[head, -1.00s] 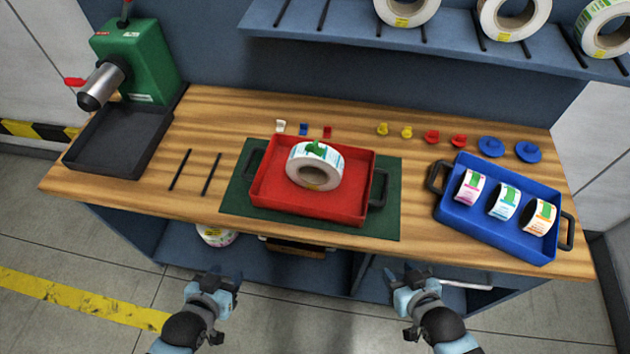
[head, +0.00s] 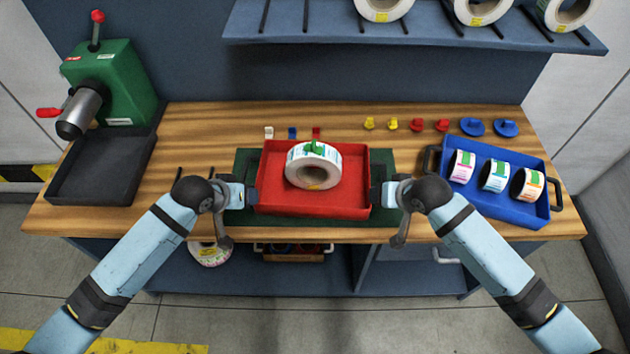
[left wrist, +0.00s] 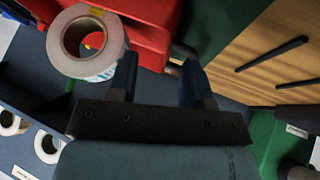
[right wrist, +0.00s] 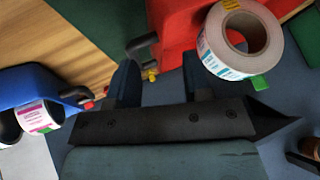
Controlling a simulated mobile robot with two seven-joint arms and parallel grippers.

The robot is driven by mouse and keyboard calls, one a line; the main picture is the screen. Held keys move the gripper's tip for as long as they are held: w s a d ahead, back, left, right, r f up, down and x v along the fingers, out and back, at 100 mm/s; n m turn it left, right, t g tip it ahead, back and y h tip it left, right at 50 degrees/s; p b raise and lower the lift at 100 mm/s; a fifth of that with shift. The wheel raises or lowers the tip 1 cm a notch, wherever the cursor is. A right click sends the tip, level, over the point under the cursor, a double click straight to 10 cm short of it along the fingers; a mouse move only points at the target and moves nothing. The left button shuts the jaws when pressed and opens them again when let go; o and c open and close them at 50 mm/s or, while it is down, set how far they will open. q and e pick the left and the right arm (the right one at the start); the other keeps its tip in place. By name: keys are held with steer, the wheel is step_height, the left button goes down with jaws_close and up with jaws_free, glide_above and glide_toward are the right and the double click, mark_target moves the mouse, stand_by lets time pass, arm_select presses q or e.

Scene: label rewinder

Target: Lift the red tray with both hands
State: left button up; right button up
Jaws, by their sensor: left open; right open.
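The red tray (head: 312,208) sits flat on the green mat (head: 300,221) on the wooden bench, with a white label roll (head: 313,165) inside. My left gripper (head: 250,195) is open at the tray's left side. My right gripper (head: 379,194) is open at its right side. The left wrist view shows the tray (left wrist: 148,22) just beyond the parted left fingers (left wrist: 160,78). The right wrist view shows a dark tray handle (right wrist: 142,43) beyond the open right fingers (right wrist: 160,82).
A blue tray (head: 512,207) with several small rolls stands to the right. A green machine (head: 120,85) and a black tray (head: 88,190) stand at the left. Small coloured parts line the bench behind the red tray. A shelf (head: 410,36) with rolls overhangs the back.

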arm_select(q)
steer(key=n+g+y, duration=0.1)
steer(key=g+y, duration=0.1)
glide_toward(243, 175)
step_height(243, 175, up, 2)
steer(key=s, duration=0.2)
arm_select(e)
steer(key=m+g+h, duration=0.2)
glide_toward(385, 174)
step_height(385, 174, up, 2)
steer(key=s, duration=0.2)
arm_select(q)
steer(key=shift+w+a+r, duration=0.15)
steer(key=shift+a+r, duration=0.15)
arm_select(e)
steer(key=shift+w+r+t, duration=0.15)
steer(key=shift+r+t, duration=0.1)
steer(key=shift+t, duration=0.05)
steer(key=shift+a, duration=0.1)
arm_select(q)
steer(key=x, duration=1.4)
steer(key=shift+w+r, duration=0.15)
steer(key=shift+w, duration=0.05)
arm_select(e)
steer(key=x, duration=1.4)
steer(key=shift+d, duration=0.35)
arm_select(q)
jaws_close()
arm_select(e)
jaws_close()
